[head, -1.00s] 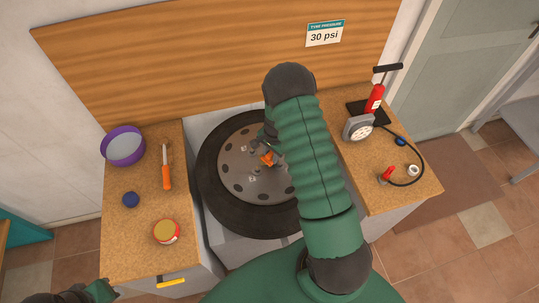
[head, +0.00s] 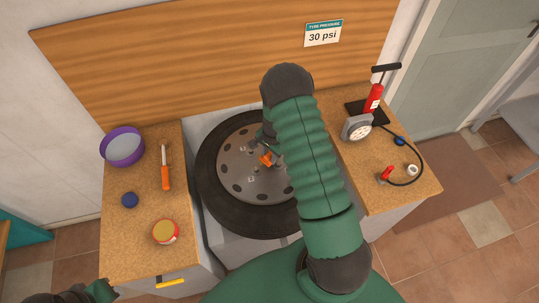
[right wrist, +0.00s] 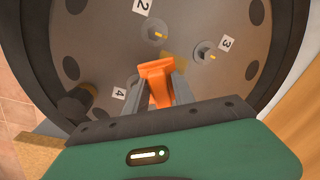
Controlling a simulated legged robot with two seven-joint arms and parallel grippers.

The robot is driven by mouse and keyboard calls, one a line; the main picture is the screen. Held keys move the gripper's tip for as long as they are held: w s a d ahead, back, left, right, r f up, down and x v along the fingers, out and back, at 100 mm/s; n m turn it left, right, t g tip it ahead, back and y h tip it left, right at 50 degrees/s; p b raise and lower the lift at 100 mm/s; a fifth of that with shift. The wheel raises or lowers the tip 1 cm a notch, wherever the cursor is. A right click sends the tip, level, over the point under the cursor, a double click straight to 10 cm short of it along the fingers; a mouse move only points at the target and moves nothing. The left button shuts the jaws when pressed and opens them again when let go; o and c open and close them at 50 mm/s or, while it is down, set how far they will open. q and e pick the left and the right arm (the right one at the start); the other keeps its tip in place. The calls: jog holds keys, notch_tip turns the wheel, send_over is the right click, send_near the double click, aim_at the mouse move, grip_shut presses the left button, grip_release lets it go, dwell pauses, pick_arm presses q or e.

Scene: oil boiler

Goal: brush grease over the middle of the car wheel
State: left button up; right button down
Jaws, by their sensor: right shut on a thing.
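The car wheel (head: 238,181) lies flat in the middle, a black tyre around a grey disc with holes and studs. My right gripper (head: 265,153) is over its middle, partly hidden by my arm. In the right wrist view the gripper (right wrist: 157,92) is shut on an orange brush (right wrist: 157,79); its bristles are hard to make out. A yellowish patch (right wrist: 174,62) shows at the brush's far end; I cannot tell whether it is grease or bristles. An open tin of yellow grease (head: 165,231) stands on the left worktop. My left gripper (head: 75,293) is at the lower left edge, its jaws unclear.
The left worktop also holds a purple bowl (head: 122,147), an orange-handled tool (head: 165,176) and a blue lid (head: 130,200). The right worktop holds a red pump (head: 374,98) with gauge and hose. Numbered labels (right wrist: 143,6) mark studs on the wheel. A wooden board stands behind.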

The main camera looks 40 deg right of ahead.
notch_tip(320, 180, up, 7)
jog(key=p, duration=0.5)
jog(key=shift+w+a, duration=0.1)
jog(key=shift+a, duration=0.05)
dwell(0.4)
